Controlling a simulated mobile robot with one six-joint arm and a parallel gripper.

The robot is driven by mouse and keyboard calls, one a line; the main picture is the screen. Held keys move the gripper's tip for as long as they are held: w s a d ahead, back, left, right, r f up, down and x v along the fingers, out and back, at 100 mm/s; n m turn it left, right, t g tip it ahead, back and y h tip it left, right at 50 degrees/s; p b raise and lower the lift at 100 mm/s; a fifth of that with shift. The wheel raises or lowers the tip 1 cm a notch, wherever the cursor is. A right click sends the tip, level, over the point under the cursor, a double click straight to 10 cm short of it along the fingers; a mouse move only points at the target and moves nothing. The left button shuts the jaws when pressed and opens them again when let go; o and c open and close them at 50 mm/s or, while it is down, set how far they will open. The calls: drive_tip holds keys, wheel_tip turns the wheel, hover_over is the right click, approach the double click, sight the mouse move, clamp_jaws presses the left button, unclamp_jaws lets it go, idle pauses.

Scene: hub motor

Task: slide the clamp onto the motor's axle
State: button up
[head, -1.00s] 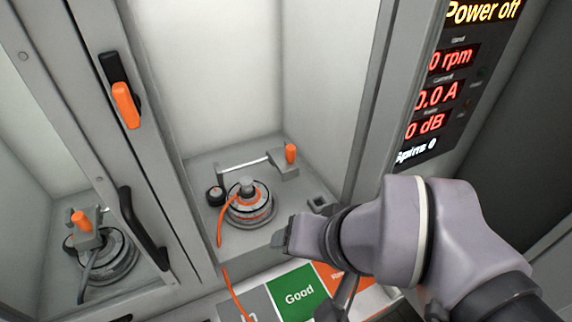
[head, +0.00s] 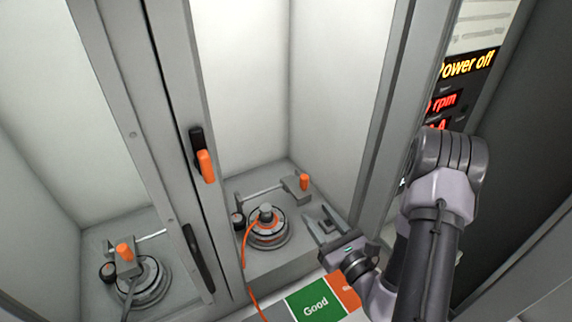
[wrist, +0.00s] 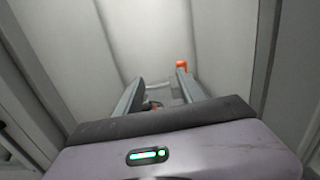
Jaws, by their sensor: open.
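The hub motor (head: 268,234) sits on the floor of the right bay, a round grey body with orange rings. Its short axle (head: 265,209) points up, and an orange cable leaves it at the left. The grey clamp (head: 293,187) with its orange handle (head: 304,182) is behind and to the right of the motor, at the end of a thin rod, apart from the axle. My gripper (head: 320,219) is open and empty, right of the motor and in front of the clamp. The orange handle (wrist: 182,66) shows beyond the fingers in the wrist view; the motor is mostly hidden there.
A left bay holds another motor (head: 150,284) with an orange-handled clamp (head: 126,255) over it. A frame with an orange-handled latch (head: 205,166) stands between the bays. The right wall (head: 385,110) is close to my arm.

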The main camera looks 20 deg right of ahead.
sight(306, 184)
wheel_tip(306, 184, down, 3)
drive_tip(key=d+m+h, duration=0.2)
drive_tip(key=d+h, duration=0.1)
drive_tip(key=w, duration=1.1)
drive_tip(key=w+a+p, duration=0.1)
drive_tip(key=w, duration=0.4)
drive_tip(key=shift+w+r, duration=0.1)
drive_tip(key=shift+w, duration=0.1)
clamp_jaws()
